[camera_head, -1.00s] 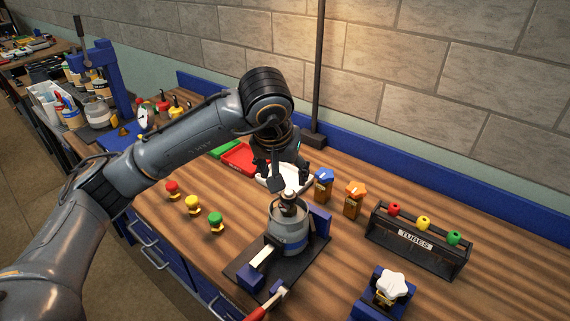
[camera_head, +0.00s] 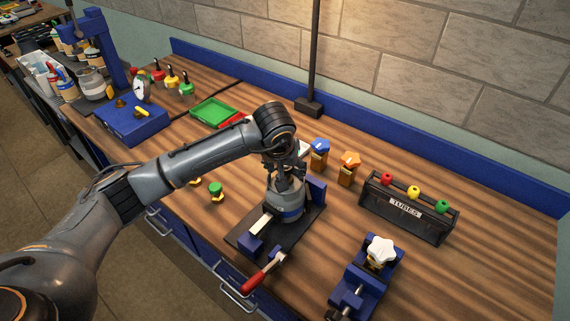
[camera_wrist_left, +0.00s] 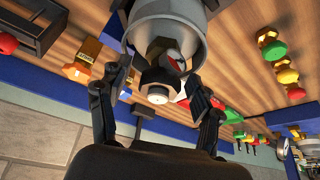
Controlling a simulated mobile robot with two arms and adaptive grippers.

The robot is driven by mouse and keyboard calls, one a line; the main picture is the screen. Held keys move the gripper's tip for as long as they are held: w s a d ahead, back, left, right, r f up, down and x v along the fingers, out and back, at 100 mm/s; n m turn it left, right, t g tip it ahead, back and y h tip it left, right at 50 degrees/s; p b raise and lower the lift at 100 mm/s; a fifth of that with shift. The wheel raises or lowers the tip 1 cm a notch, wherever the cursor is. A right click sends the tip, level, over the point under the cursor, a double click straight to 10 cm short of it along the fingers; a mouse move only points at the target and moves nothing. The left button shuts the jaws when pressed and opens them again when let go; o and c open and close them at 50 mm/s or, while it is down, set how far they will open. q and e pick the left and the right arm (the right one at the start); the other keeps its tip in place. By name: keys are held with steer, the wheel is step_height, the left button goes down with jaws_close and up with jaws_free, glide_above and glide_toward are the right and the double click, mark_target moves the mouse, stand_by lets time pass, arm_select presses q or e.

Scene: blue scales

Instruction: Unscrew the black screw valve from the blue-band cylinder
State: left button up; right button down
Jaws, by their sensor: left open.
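The blue-band cylinder (camera_head: 289,210) is a grey upright vessel in a blue clamp on a dark base plate (camera_head: 246,236). The wrist view shows its grey body (camera_wrist_left: 170,14) at the top, with a brass neck. The black screw valve (camera_wrist_left: 157,86) sits at the end of that neck, a dark round knob with a pale centre. My left gripper (camera_wrist_left: 158,74) is open, with one finger on each side of the valve and visible gaps between. In the head view my left gripper (camera_head: 284,167) is over the cylinder's top and hides the valve. My right gripper is not in view.
A red-handled clamp lever (camera_head: 254,283) points to the front. Blue-topped (camera_head: 319,155) and orange-topped (camera_head: 348,170) brown bottles stand behind right. The tool rack (camera_head: 405,215) and a blue vise with a white knob (camera_head: 380,250) are right. A green tray (camera_head: 213,112) is behind left.

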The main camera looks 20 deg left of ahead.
arm_select(q)
steer(key=shift+c, duration=1.4)
jaws_close()
steer(key=n+y+b, duration=0.1)
steer(key=n, duration=0.3)
steer(key=shift+y, duration=0.4)
steer(key=n+g+y, duration=0.1)
steer(key=n, duration=0.2)
steer(key=n+b, duration=0.1)
steer(key=n, duration=0.2)
steer(key=shift+g+y, duration=0.4)
steer(key=n+g, duration=0.1)
steer(key=n, duration=0.2)
steer(key=n+g+b, duration=0.1)
steer(key=n, duration=0.3)
steer(key=shift+y, duration=0.4)
steer(key=shift+r+n+g+b, duration=0.1)
steer(key=shift+n+g+b, duration=0.2)
steer(key=shift+n+g, duration=0.3)
steer(key=shift+r+n, duration=0.1)
steer(key=shift+n, duration=0.8)
steer(key=shift+o, duration=1.2)
jaws_free()
